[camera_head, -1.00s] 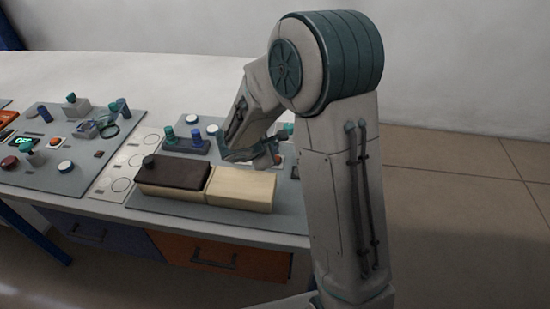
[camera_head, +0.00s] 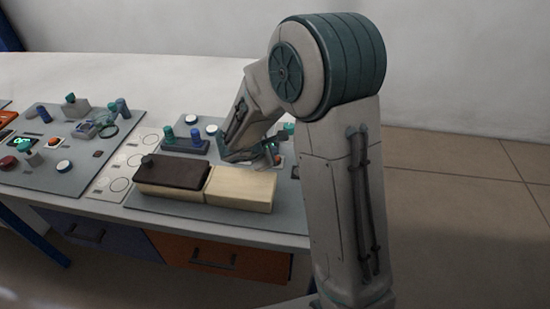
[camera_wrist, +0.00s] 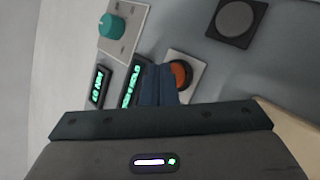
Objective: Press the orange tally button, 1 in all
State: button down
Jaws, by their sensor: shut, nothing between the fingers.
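The orange button (camera_wrist: 181,74) sits on a light square plate in the wrist view, its left part hidden behind my fingers. In the head view a bit of the orange button (camera_head: 280,160) shows just right of my gripper (camera_head: 272,158). In the wrist view my gripper (camera_wrist: 160,72) is shut and empty, its fingertips overlapping the left edge of the button. I cannot tell whether they touch it. Two small displays with green characters (camera_wrist: 135,82) lie left of the fingers.
A teal knob (camera_wrist: 111,26) and a dark round button (camera_wrist: 237,18) are near the orange one. A dark-lidded box (camera_head: 172,172) and a pale wooden block (camera_head: 241,188) stand in front of my gripper. Another panel at left has its own orange button (camera_head: 54,142).

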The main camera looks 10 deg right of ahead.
jog(key=shift+s+f+b, duration=0.25)
jog(key=shift+f+b, duration=0.25)
jog(key=shift+f, duration=0.05)
jog(key=shift+s+f+b, duration=0.25)
jog(key=shift+f+b, duration=0.25)
dwell(0.9)
jog(key=shift+r, duration=0.1)
jog(key=shift+w+r+p, duration=0.25)
jog(key=shift+r+p, duration=0.4)
jog(key=shift+r, duration=0.05)
notch_tip(320, 180, up, 4)
jog(key=shift+f+p, duration=0.15)
jog(key=shift+p, duration=1)
jog(key=shift+w, duration=0.15)
